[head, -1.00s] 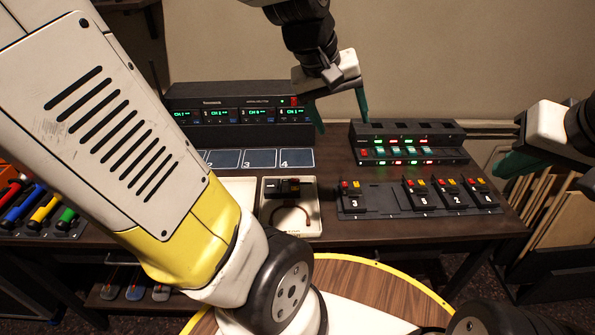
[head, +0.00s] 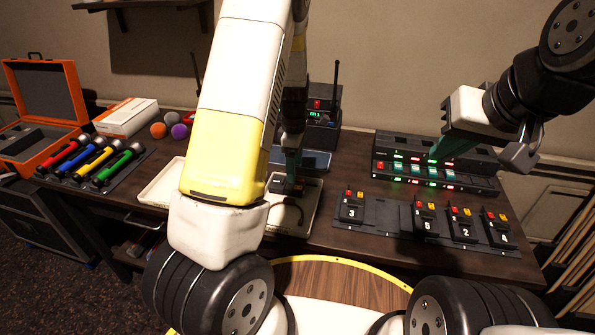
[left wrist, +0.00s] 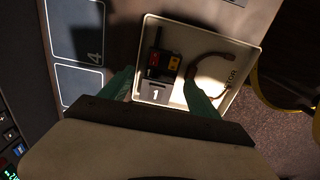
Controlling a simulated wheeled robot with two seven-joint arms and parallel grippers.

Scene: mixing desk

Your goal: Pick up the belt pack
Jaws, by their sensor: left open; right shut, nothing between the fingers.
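The belt pack (left wrist: 157,80), black with a red and a yellow button and a label "1", lies in a cream tray (left wrist: 229,101) beside a coiled brown cable. In the head view the belt pack (head: 291,187) is partly hidden by my left gripper (head: 291,166). My left gripper (left wrist: 163,94) is open, pointing down over the tray, with one green finger to each side of the pack in the left wrist view. I cannot tell whether the fingers touch it. My right gripper (head: 438,152) is shut and empty, in front of the lit charger (head: 435,165).
Belt packs 3 (head: 352,207), 5, 2 and 4 stand in a dark rack (head: 388,216) at the right. A second cream tray (head: 160,185), coloured microphones (head: 100,163) and an orange case (head: 45,95) are to the left. A black unit with an antenna (head: 322,118) stands behind.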

